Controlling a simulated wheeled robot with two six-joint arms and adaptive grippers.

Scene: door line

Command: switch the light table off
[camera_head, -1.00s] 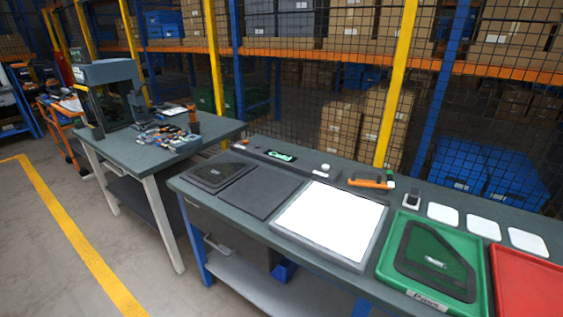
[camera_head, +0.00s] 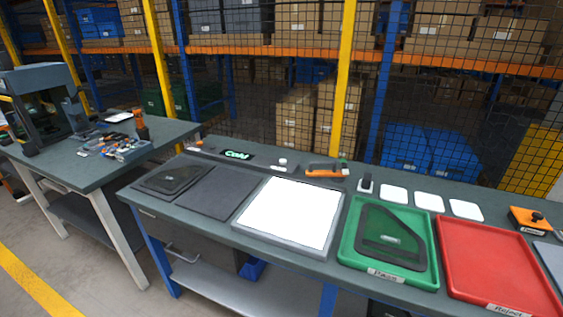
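The light table (camera_head: 290,214) lies on the grey-green workbench in the middle of the head view. Its panel is bright, even white inside a grey frame, so it looks lit. Behind it, a dark bar (camera_head: 258,162) carries a small display with green characters (camera_head: 237,155) and a white round knob or button (camera_head: 283,163). I cannot tell which part is the light table's switch. Neither of my grippers is in view.
Dark mats (camera_head: 221,194) and a dark glass-like panel (camera_head: 172,178) lie left of the light table. A green tray (camera_head: 432,277) holding a dark panel and a red tray (camera_head: 495,262) lie right. An orange-handled tool (camera_head: 326,171) lies behind. Mesh fencing backs the bench.

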